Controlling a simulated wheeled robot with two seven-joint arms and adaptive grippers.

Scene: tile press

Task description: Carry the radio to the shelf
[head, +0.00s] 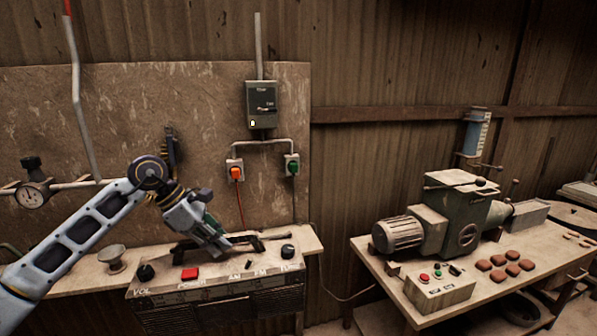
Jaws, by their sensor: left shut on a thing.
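The radio (220,290) is a worn, pale-topped box with a dark grille front, at the bottom centre of the head view. Its top has dark knobs, a red button and labels such as VOL and POWER. My left gripper (222,246) points down from the left and is shut on the radio's dark carry handle. The radio's underside is out of frame, so I cannot tell whether it rests on anything. A pale wooden ledge (68,285) runs along the wall behind the radio; I cannot tell if it is the shelf. My right gripper is out of view.
A small pale cup (112,259) stands on the ledge left of the radio. A gauge (32,195) and switch boxes (263,104) are on the wall. At right, a worktable (410,305) carries a press machine (455,215), a control box (440,288) and several reddish tiles (498,276).

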